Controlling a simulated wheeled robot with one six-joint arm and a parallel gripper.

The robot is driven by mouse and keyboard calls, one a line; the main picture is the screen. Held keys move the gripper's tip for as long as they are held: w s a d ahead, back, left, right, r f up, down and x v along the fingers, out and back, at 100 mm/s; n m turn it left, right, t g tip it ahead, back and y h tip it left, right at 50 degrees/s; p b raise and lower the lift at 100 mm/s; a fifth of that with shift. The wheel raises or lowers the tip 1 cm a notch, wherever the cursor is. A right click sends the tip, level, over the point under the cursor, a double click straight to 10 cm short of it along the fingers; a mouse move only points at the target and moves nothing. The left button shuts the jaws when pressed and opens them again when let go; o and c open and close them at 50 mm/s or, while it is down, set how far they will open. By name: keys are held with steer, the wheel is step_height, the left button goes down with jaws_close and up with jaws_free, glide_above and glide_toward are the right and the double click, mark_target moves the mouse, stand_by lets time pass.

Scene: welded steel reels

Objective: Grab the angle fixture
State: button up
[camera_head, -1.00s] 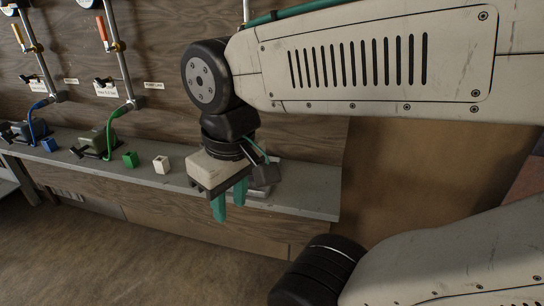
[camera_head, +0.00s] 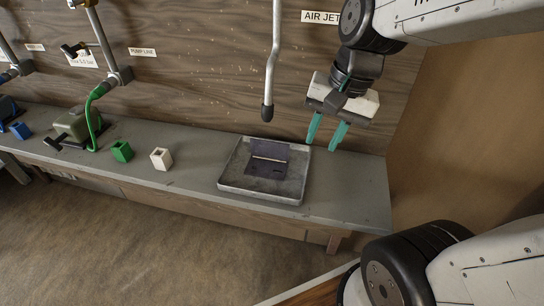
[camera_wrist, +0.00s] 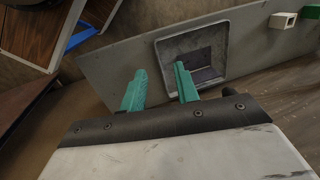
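The angle fixture (camera_head: 268,163) looks like a dark L-shaped metal plate lying in a shallow grey tray (camera_head: 229,184) on the bench. It also shows in the wrist view (camera_wrist: 201,60), inside the tray (camera_wrist: 222,42). My gripper (camera_head: 325,144) has two teal fingers, spread apart with nothing between them. It hangs above the bench, to the right of the tray and apart from it. In the wrist view my gripper (camera_wrist: 158,78) points toward the bench, with the right fingertip just below and left of the fixture in the picture.
A grey bench (camera_head: 190,189) runs along a wooden wall. A white block (camera_head: 161,158), a green block (camera_head: 122,151) and a blue block (camera_head: 20,130) stand left of the tray. A hanging air-jet pipe (camera_head: 271,60) ends just behind the tray. The bench right of the tray is clear.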

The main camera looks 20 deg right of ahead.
steer(key=w+d+f+m+y, duration=0.2)
steer(key=w+d+f+m, duration=0.2)
steer(key=w+f+m, duration=0.45)
steer(key=m+t, duration=0.2)
steer(key=m, duration=0.7)
glide_toward(270, 144)
steer(key=x, duration=0.5)
steer(key=shift+w+d, duration=0.15)
steer(key=shift+d, duration=0.05)
steer(key=x, duration=0.5)
steer(key=shift+a+r, duration=0.1)
steer(key=shift+a, duration=0.05)
steer(key=shift+g, duration=0.3)
steer(key=shift+f, duration=0.45)
jaws_close()
steer(key=shift+w, duration=0.1)
